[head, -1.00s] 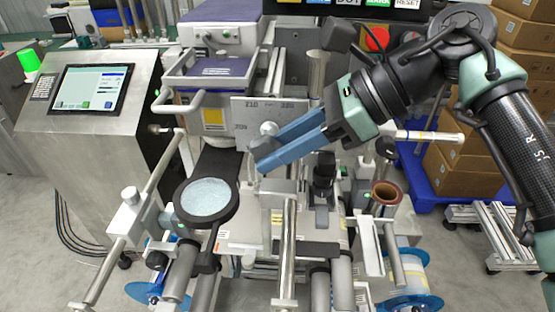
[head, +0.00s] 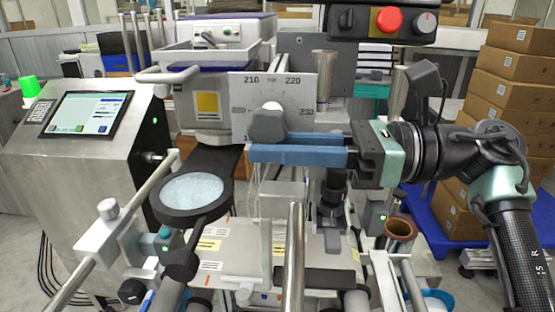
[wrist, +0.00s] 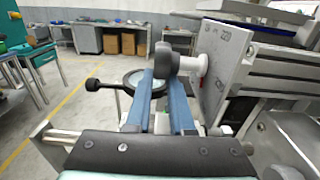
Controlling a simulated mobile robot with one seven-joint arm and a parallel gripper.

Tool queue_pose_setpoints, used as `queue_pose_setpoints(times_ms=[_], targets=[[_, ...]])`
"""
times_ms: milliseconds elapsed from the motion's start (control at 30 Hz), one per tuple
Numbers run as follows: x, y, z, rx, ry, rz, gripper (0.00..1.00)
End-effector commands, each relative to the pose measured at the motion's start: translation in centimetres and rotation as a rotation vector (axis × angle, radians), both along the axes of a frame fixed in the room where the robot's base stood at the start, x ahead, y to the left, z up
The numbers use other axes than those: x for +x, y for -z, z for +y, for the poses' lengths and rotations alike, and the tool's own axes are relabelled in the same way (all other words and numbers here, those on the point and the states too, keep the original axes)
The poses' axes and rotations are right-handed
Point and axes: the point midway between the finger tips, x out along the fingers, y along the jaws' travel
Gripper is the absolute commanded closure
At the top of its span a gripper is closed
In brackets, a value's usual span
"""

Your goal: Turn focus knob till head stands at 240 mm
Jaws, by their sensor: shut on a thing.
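The focus knob (head: 268,126) is a grey lobed knob on a short pale shaft in front of an upright scale plate (head: 302,92). The plate reads 210 and 220 along its top and what looks like 230 at its right; no pointer reading can be made out. My gripper (head: 254,151) comes in level from the right, its blue fingers at the knob's lower side. In the wrist view the knob (wrist: 165,60) sits between the fingertips (wrist: 163,84), and my gripper is shut on it. The focus head cannot be told apart clearly.
A round magnifier (head: 192,195) stands left of and below the knob. A touchscreen cabinet (head: 86,113) is at the left. A control box with a red button (head: 389,20) hangs above my arm. Metal rods and rollers (head: 294,250) fill the space below.

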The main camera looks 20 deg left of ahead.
Motion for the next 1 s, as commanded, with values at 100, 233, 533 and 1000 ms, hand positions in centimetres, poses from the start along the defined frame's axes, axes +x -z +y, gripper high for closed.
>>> queue_pose_setpoints(times_ms=[100,233,533,1000], targets=[[0.02,0.25,-0.28,0.013,0.001,0.006,1.0],[0.03,0.09,-0.32,0.02,0.002,0.007,1.0],[0.09,-0.08,-0.41,0.023,0.005,0.007,0.78],[0.06,-0.14,-0.17,0.021,0.003,0.005,0.49]])
